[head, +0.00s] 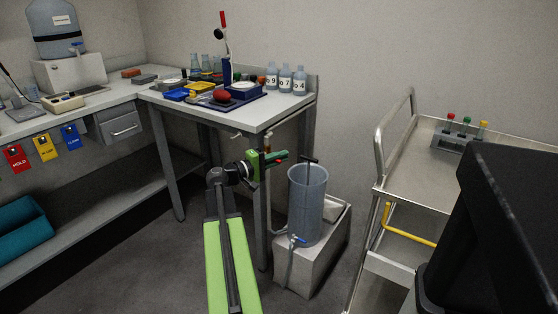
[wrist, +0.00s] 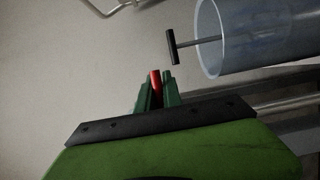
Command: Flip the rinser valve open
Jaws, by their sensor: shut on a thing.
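My gripper (head: 278,157) reaches out under the table's right front corner, beside the upper part of the rinser cylinder. It is shut on a small red lever, which shows between the dark green fingers in the wrist view (wrist: 155,84). A vertical pipe with a copper-coloured part (head: 267,146) stands right behind the gripper; the lever seems to belong to its valve, but the joint is hidden. The translucent blue-grey rinser cylinder (head: 307,208) stands upright, with a black T-handle (wrist: 172,47) rising from its open top. A blue tap (head: 298,240) sits at its base.
The rinser stands on a pale block (head: 296,276) on the floor. A steel cart (head: 410,160) with a tube rack (head: 455,140) is to the right. The worktable (head: 270,112) above carries bottles and trays. A black object (head: 510,220) fills the right foreground.

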